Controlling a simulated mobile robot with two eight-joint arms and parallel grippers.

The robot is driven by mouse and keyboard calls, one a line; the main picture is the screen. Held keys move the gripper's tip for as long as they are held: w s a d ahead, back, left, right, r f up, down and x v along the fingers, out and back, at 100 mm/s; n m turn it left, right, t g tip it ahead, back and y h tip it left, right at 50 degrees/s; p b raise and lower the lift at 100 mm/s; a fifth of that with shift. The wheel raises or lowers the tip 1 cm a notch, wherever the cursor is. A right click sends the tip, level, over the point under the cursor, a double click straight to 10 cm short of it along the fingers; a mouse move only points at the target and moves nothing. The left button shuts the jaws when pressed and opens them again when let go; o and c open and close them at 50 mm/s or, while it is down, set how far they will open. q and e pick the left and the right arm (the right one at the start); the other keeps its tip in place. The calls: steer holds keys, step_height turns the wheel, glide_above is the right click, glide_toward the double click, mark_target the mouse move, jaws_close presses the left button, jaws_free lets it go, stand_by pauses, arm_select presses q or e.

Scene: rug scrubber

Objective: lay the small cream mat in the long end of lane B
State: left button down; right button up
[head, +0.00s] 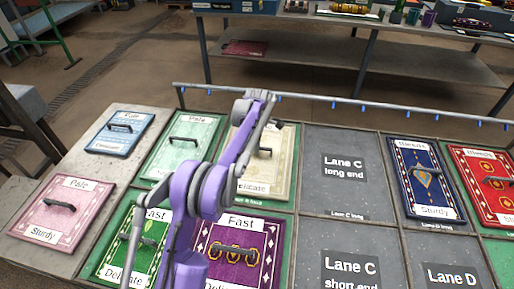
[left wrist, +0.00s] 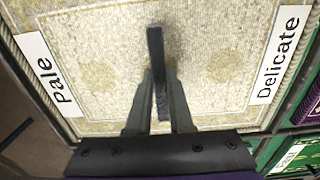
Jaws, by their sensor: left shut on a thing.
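The small cream mat (head: 283,172) shows in the head view in the long end of lane B, within a green surround, partly hidden by my left arm. Its labels read "Pale" and "Delicate". In the left wrist view the cream mat (left wrist: 110,70) fills most of the picture. My left gripper (left wrist: 160,85) is shut on its dark upright handle (left wrist: 156,45). The mat looks flat and roughly square to the lane; I cannot tell whether it rests fully on the surface. My right gripper is not in view.
A pale green mat (head: 160,160) lies left of the cream one. A green mat (head: 115,258) and a purple mat (head: 262,268) lie nearer. Lane C's long end (head: 325,195) is empty. Blue (head: 408,172) and red (head: 475,162) mats lie right. A rail (head: 330,98) runs behind.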

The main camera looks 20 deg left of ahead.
arm_select(q)
steer(key=shift+f, duration=0.1)
steer(key=c, duration=0.8)
jaws_free()
